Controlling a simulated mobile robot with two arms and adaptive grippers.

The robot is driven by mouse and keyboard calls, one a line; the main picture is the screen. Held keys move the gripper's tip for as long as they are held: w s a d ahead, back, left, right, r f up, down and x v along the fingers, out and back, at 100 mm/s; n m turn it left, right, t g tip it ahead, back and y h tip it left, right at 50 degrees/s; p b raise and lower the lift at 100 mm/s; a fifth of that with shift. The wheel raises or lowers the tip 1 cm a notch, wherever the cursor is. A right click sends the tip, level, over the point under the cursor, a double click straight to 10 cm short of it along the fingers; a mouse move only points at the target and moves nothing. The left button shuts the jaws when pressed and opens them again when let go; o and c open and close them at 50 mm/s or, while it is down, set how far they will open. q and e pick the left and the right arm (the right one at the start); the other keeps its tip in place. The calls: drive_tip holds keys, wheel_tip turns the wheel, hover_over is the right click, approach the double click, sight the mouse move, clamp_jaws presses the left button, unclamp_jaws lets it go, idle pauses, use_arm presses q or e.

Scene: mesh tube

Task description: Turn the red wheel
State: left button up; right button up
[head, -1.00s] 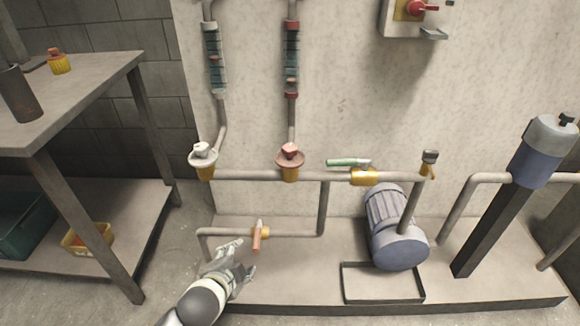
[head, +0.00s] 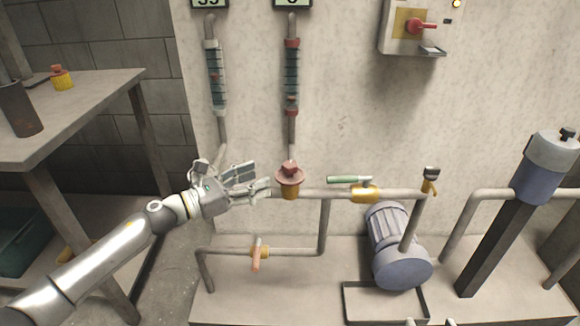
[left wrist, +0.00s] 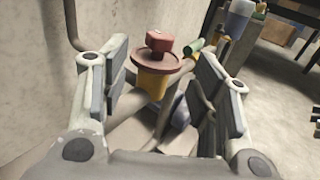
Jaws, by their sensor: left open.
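The red wheel (head: 289,176) is a dull red disc with a square knob on a yellow valve body, on the horizontal pipe below the right-hand flow tube. In the left wrist view the red wheel (left wrist: 160,60) shows ahead, between and beyond the two fingers. My left gripper (head: 262,179) is open and just left of the wheel, its fingers pointing at it. In the left wrist view the open left gripper (left wrist: 165,95) has nothing between its pads. The white wheel behind my left gripper is mostly hidden. At the bottom edge of the head view, small gripper tips (head: 432,322) show, probably my right gripper.
A green-handled lever valve (head: 350,180) sits right of the wheel. An orange-handled valve (head: 256,256) is on the lower pipe. A blue-grey motor (head: 398,250) stands lower right. A table (head: 95,95) stands left. The wall behind the pipes limits room.

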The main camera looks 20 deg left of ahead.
sight(290, 164)
use_arm(q)
drive_tip(key=x, duration=0.9)
drive_tip(key=shift+w+d, duration=0.5)
drive_tip(key=shift+w, duration=0.1)
